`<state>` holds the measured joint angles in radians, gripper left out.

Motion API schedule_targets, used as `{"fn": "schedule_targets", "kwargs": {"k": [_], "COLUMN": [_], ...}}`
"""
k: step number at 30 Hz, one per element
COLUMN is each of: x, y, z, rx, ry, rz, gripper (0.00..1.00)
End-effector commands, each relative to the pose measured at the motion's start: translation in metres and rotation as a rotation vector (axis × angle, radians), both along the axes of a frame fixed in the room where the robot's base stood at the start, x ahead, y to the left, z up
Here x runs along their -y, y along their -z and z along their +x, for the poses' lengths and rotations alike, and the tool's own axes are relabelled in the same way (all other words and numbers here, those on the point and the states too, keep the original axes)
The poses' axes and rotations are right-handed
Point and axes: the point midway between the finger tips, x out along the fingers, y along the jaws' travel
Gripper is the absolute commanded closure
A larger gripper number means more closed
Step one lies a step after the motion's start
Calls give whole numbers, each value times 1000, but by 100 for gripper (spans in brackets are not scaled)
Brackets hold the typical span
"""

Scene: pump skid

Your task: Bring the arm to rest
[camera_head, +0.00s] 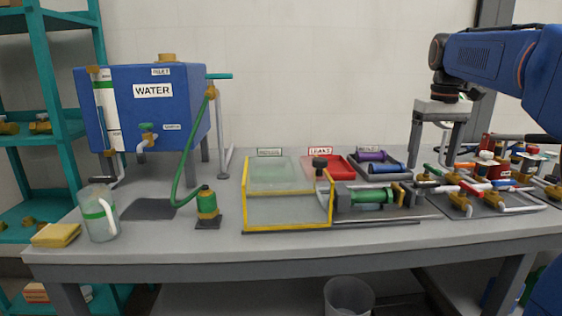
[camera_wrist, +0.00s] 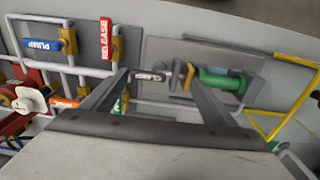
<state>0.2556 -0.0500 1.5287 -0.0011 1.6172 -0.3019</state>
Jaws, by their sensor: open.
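My gripper (camera_head: 431,166) hangs from my blue arm on the right, pointing down above the right part of the bench. Its two fingers are apart, and nothing shows between them. In the wrist view my gripper (camera_wrist: 158,77) also has its fingers spread, over the bench between the valve pipework and the green cylinder (camera_wrist: 220,81). In the head view the green cylinder (camera_head: 370,197) lies in a grey fixture, left of my gripper. I cannot tell whether my fingertips touch anything below.
Valve pipework (camera_head: 462,204) with coloured handles crowds the bench's right. A yellow-framed clear box (camera_head: 285,212), a red tray (camera_head: 338,172) and a dark tray (camera_head: 395,170) fill the middle. A blue water tank (camera_head: 180,105), green hose and jug (camera_head: 100,214) stand left. The air above the middle is clear.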

Motion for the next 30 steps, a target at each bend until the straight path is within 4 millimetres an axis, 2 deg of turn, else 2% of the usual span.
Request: {"fn": "schedule_targets", "kwargs": {"k": [1, 3, 14, 20, 30], "x": [-10, -22, -73, -95, -121], "y": [5, 13, 73, 117, 205], "z": [-14, -30, -116, -164, -241], "rx": [15, 38, 152, 216, 322], "ry": [-2, 1, 14, 20, 32], "rz": [-3, -7, -15, -12, 7], "gripper": [20, 20, 20, 20, 20]}}
